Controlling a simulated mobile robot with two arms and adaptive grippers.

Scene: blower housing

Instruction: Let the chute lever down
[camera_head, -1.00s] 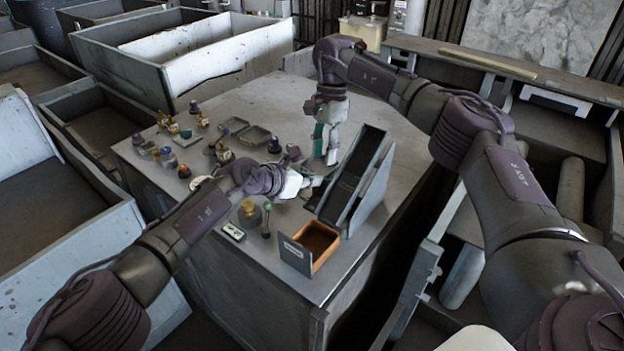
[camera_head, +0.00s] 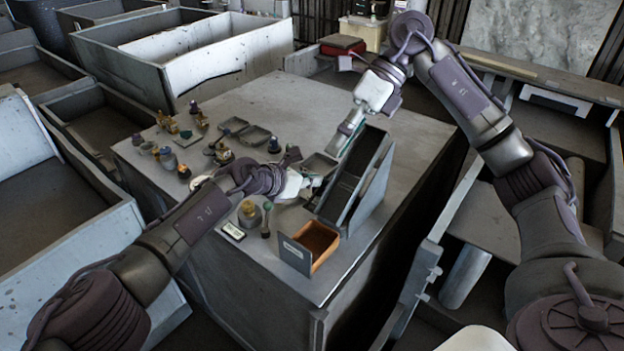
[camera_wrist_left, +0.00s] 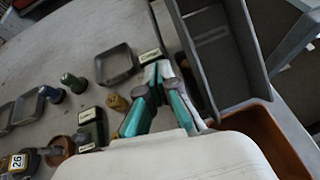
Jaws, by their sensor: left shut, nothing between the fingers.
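The grey chute (camera_head: 349,187) is a sloped, walled channel on the worktop; it also shows at the top right of the left wrist view (camera_wrist_left: 218,50). My left gripper (camera_head: 315,181) is beside the chute's left wall, its teal fingers (camera_wrist_left: 155,72) shut and empty in the left wrist view. My right gripper (camera_head: 338,146) is at the chute's upper end, pointing down and left; whether its fingers are open is too small to tell. I cannot pick out the chute lever for certain; the grippers and chute wall may hide it.
An orange-brown bin (camera_head: 330,258) stands at the chute's lower end. Small trays and several small parts cover the worktop's left side. The worktop's far part (camera_head: 290,100) is clear.

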